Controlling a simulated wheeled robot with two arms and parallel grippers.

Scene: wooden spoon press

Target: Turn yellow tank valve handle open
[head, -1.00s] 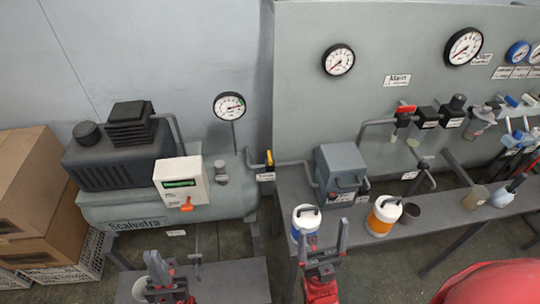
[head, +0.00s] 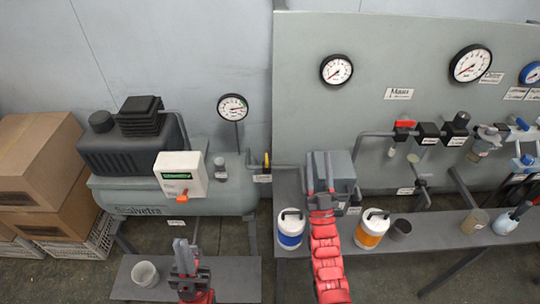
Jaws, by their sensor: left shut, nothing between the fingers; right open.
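The yellow tank valve handle (head: 266,160) stands roughly upright on the pipe at the right end of the grey-green compressor tank (head: 205,201). A small label (head: 262,178) hangs just below it. My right gripper (head: 320,172) is open, with its fingers pointing up in front of the grey box, to the right of the yellow handle and apart from it. My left gripper (head: 183,248) is shut and empty over the low grey bench, below and left of the handle.
The grey box (head: 344,166) on the pipe line is partly hidden behind my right gripper. A blue-white jar (head: 291,229) and an orange-white jar (head: 371,229) stand on the shelf beside my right arm. A pressure gauge (head: 233,107) rises behind the tank.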

